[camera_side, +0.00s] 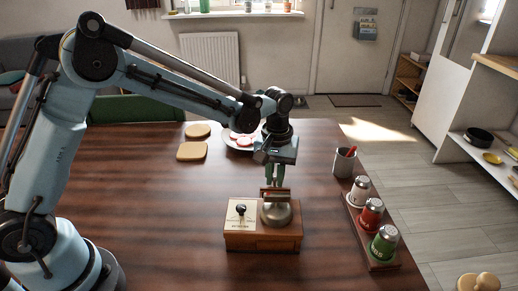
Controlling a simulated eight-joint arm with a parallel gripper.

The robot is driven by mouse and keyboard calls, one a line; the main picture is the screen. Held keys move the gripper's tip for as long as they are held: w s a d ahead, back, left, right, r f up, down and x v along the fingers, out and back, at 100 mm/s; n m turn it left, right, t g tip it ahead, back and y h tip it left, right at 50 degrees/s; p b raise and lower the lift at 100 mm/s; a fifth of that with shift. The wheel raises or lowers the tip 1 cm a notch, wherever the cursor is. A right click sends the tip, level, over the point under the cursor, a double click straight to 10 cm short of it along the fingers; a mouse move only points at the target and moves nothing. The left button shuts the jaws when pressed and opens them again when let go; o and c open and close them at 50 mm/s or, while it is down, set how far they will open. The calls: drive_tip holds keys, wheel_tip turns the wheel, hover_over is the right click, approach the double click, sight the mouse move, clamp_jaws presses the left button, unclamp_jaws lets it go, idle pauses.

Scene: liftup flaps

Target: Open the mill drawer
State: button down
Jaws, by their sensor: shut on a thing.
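The mill is a small wooden box (262,242) near the front edge of the table. Its top has a cream plate (239,223) with a black knob (240,209) on the left and a metal dome (276,213) on the right. My gripper (274,184) points down over the dome. Its green fingers are shut on a reddish-brown bar (275,195) just above the dome. I cannot tell whether the bar is joined to the mill. No drawer stands out from the visible front, and its outline is too small to make out.
Behind are a plate (232,145) with red-and-white slices and bread slices (192,151). The table (140,200) left of the mill is clear.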

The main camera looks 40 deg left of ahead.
drive_tip(key=c, duration=1.1)
unclamp_jaws()
drive_tip(key=shift+r, duration=0.15)
wheel_tip(320, 180, up, 12)
drive_tip(key=shift+s, duration=0.1)
drive_tip(key=s+a+m+t, duration=0.3)
drive_tip(key=s+a, duration=0.1)
drive_tip(key=s, duration=0.4)
drive_tip(key=s+a+f+m+t, duration=0.1)
drive_tip(key=s+a+t, duration=0.3)
drive_tip(key=s, duration=0.4)
drive_tip(key=shift+f+m, duration=0.2)
drive_tip(key=shift+m, duration=0.7)
